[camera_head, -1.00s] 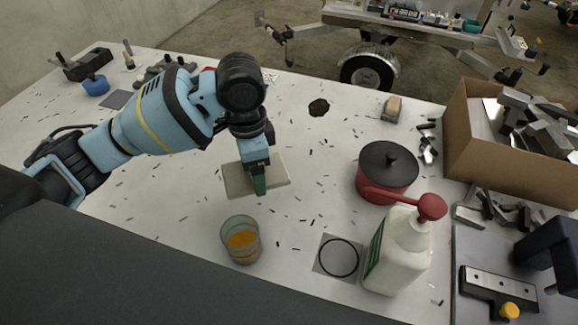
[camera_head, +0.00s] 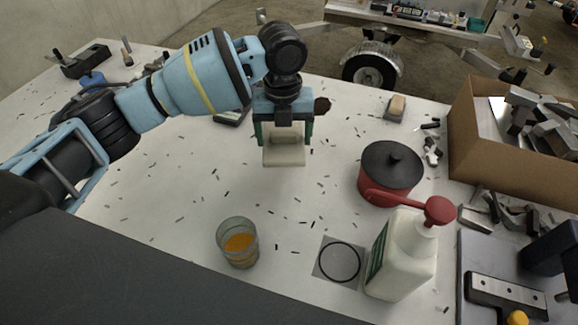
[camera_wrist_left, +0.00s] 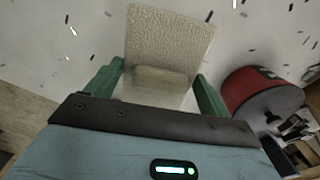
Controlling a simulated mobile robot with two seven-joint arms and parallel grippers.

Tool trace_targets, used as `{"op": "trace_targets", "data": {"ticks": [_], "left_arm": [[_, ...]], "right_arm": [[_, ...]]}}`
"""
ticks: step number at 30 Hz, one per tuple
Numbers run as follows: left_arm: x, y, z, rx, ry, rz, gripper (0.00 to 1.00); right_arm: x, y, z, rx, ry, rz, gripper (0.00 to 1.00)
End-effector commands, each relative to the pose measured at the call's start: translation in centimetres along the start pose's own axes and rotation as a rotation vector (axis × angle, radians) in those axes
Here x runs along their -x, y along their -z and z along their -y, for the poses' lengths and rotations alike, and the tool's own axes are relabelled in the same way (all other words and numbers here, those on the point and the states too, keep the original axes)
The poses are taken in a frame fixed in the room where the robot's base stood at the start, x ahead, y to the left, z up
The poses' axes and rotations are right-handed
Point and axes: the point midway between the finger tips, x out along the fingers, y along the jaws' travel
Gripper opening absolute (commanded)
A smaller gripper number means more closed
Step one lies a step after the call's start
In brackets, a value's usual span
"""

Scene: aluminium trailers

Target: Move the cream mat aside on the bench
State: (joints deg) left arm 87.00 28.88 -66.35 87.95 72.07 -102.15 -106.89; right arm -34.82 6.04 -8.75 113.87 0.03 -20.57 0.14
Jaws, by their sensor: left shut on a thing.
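The cream mat (camera_head: 284,156) is a small pale slab with a raised part across it. In the head view it is below my left gripper (camera_head: 285,135), between the two green fingers. The left wrist view also shows the mat (camera_wrist_left: 168,42) reaching out from between the fingers (camera_wrist_left: 160,88). My left gripper is shut on it. The gripper hides part of the mat, and I cannot tell how far it is above the white bench (camera_head: 180,200). My right gripper is not in view.
A red pot with black lid (camera_head: 388,170), a white pump bottle (camera_head: 402,255) and a glass with orange content (camera_head: 238,243) stand on the bench. A cardboard box (camera_head: 500,145) is at the right.

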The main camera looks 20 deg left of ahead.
Motion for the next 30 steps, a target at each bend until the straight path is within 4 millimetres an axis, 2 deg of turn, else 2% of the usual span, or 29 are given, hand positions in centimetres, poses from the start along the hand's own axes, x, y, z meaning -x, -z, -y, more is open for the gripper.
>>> {"op": "trace_targets", "data": {"ticks": [3,7,17,25,30], "left_arm": [[0.2,-0.8,0.6,-0.168,-0.001,0.007,0.59],[0.3,-1.4,0.9,-0.298,-0.004,0.011,0.59],[0.3,-1.7,1.0,-0.379,-0.006,0.014,0.59],[-3.5,-1.7,1.0,-0.377,-0.007,0.012,0.59],[-4.5,-1.8,1.0,-0.376,-0.006,0.015,0.59]], "right_arm": [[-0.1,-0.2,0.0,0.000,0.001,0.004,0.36],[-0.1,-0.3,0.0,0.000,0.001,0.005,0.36],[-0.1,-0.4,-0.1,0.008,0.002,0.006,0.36],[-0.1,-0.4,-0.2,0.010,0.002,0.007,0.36],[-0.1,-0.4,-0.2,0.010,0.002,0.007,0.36]]}}
